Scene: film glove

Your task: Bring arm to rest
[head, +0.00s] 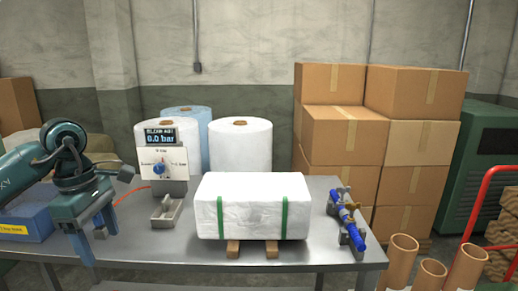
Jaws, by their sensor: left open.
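My left arm comes in from the left edge. My left gripper (101,246) hangs at its end, pointing down over the left front part of the grey table (170,245). Its two fingers are apart, with nothing visible between them. It is left of the white wrapped block (252,207) and apart from it. My right gripper is not in view.
The wrapped block has two green straps and rests on wooden supports (233,248). A gauge unit (162,163) reading 0.0 bar, a blue bin (28,224) and a blue tool (346,216) are on the table. Cardboard boxes (345,136) stand behind.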

